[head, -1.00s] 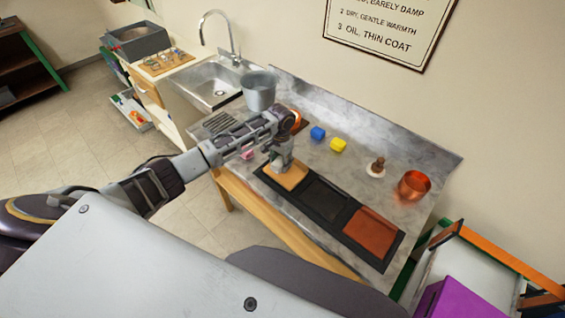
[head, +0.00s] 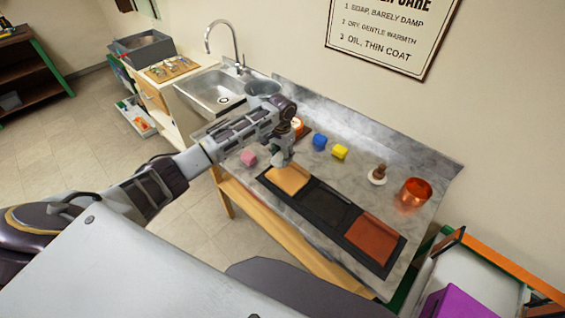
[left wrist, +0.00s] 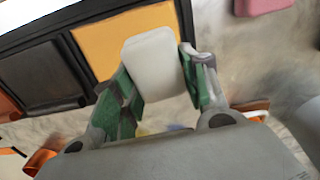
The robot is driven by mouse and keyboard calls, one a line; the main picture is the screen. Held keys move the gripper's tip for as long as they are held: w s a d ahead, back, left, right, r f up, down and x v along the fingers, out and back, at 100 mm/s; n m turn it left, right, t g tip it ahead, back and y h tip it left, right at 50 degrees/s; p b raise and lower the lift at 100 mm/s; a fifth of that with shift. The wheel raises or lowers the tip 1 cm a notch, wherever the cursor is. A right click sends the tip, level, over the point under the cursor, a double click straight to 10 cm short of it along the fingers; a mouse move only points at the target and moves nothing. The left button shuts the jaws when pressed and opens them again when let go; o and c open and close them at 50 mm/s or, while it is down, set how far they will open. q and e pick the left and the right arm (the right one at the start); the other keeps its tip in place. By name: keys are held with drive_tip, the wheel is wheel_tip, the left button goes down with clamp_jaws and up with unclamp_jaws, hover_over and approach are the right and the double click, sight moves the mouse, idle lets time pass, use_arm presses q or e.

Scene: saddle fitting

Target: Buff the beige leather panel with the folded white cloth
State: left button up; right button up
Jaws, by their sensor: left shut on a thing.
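The beige leather panel (head: 290,181) lies in the left section of a black tray (head: 321,207) on the worktop. It also shows in the left wrist view (left wrist: 104,42). My left gripper (head: 281,157) is at the panel's back edge. It is shut on the folded white cloth (left wrist: 152,62), a pale rounded pad between the green-padded fingers. The cloth overlaps the panel's edge in the left wrist view; whether it touches the panel, I cannot tell. My right gripper is in neither view.
The tray also holds a black panel (head: 325,205) and a red-brown panel (head: 373,238).

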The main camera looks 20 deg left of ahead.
use_arm(q)
drive_tip(key=shift+s+d+r, duration=0.1)
drive_tip(key=shift+r, duration=1.2)
